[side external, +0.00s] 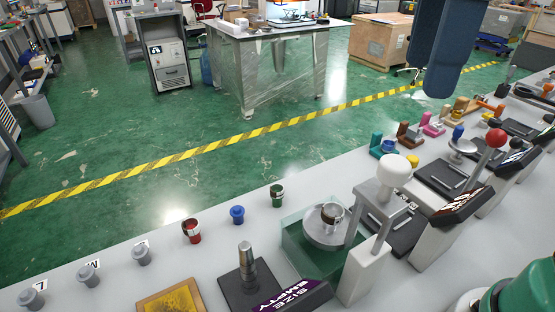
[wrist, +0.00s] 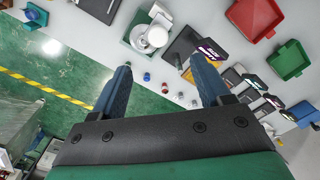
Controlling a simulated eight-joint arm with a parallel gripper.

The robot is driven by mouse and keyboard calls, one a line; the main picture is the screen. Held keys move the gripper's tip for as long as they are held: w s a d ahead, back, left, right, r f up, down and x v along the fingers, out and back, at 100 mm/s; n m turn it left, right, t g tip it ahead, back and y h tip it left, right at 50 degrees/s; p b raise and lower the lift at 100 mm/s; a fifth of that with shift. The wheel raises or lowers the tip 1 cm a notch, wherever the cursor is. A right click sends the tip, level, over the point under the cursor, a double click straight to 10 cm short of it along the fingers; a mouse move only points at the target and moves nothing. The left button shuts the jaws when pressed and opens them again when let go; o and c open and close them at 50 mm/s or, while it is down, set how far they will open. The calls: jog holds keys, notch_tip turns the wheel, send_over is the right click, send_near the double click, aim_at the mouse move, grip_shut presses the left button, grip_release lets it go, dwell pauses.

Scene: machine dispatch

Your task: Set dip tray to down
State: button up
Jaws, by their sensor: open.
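The dip tray (side external: 318,237) is a round grey plate with a metal ring on it, at the top of a clear green tank (side external: 292,245). A grey bracket (side external: 375,194) with a white knob (side external: 396,170) stands at its right, beside a white post. In the wrist view the white knob (wrist: 157,37) and green tank (wrist: 128,39) are at the top, beyond my fingertips. My gripper (wrist: 160,66) is open and empty, its blue fingers spread. In the side view dark blue parts, seemingly my fingers (side external: 447,45), hang high at upper right, apart from the dip tray.
A red cup (side external: 191,231), a blue cup (side external: 237,215) and a green cup (side external: 277,194) stand on the bench left of the tank. A black base with a metal peg (side external: 246,262) is in front. More lever stations, including one with a red ball (side external: 496,138), line the right.

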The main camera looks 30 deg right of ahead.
aim_at(397, 162)
notch_tip(397, 162, down, 10)
jog(key=shift+d+f, duration=0.1)
dwell(0.4)
grip_shut()
dwell(1.4)
